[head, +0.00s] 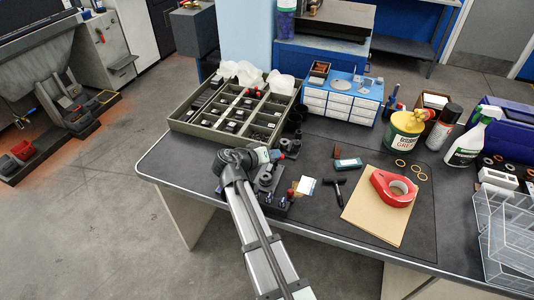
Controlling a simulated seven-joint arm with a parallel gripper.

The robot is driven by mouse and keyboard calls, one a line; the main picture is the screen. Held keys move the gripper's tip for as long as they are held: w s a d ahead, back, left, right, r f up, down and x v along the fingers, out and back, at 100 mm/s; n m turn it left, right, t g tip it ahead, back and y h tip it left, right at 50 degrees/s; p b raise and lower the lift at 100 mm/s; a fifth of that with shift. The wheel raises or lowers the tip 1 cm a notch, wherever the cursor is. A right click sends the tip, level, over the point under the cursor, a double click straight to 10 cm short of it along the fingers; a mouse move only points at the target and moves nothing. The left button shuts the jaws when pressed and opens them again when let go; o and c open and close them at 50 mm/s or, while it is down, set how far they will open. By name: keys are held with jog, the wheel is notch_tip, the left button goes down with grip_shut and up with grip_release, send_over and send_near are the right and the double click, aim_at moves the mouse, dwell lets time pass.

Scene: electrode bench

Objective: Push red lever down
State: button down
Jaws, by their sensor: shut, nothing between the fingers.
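My gripper (277,155) is shut and empty at the end of my arm, low over the left part of the dark bench and partly hidden by my wrist. A small dark fixture (266,180) stands on the bench right below and beside it.
A compartment tray (185,128) lies behind my gripper. A small blue-and-white drawer cabinet (341,103) stands at the back. A black T-shaped tool (335,190), a red tape dispenser (394,188) on brown sheets (371,222), and a grease can (403,134) are to the right.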

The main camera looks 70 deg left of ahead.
jog(key=shift+w+d+f+m+g+y, duration=0.2)
jog(key=shift+w+d+m+g+y, duration=0.1)
jog(key=shift+w+d+m+g, duration=0.2)
jog(key=shift+w+d+f+m+g+y, duration=0.15)
jog(key=shift+w+d+m+g+y, duration=0.2)
jog(key=shift+d+m+g, duration=0.2)
jog(key=shift+w+d+f+m+g+y, duration=0.6)
jog(key=shift+w+f+m+g+y, duration=0.15)
jog(key=shift+w+m+g+y, duration=0.15)
jog(key=shift+s, duration=0.1)
jog(key=shift+r, duration=0.45)
jog(key=a+r+v, duration=0.1)
jog(key=v, duration=1.1)
jog(key=shift+r, duration=0.45)
jog(key=shift+w, duration=0.25)
